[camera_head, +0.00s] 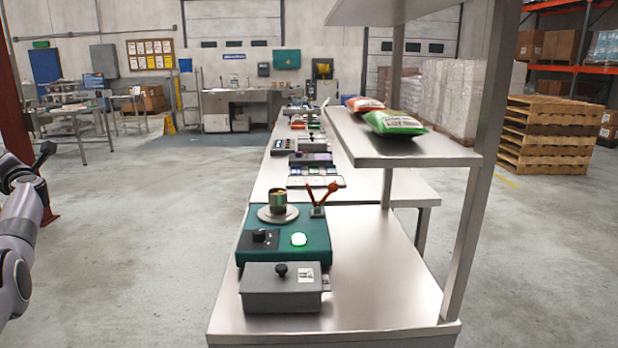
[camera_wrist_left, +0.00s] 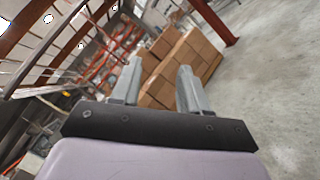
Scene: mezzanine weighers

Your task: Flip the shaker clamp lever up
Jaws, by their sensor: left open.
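The shaker is a teal box (camera_head: 284,246) on the near end of the steel table in the head view. A round grey plate (camera_head: 278,214) with a metal tin (camera_head: 278,200) is at its back left. A red clamp lever (camera_head: 329,193) stands at its back right, its red parts spread in a V; its exact position is hard to tell. A black knob and a lit green button are on its front. My left gripper (camera_wrist_left: 158,80) shows in the left wrist view, fingers apart and empty, facing cardboard boxes far from the shaker. My right gripper is not in view.
A grey lidded box (camera_head: 281,292) with a black knob sits in front of the shaker. A steel shelf (camera_head: 410,148) with bagged goods and its upright (camera_head: 470,190) stand to the right. The tabletop right of the shaker is bare. Floor left of the table is clear.

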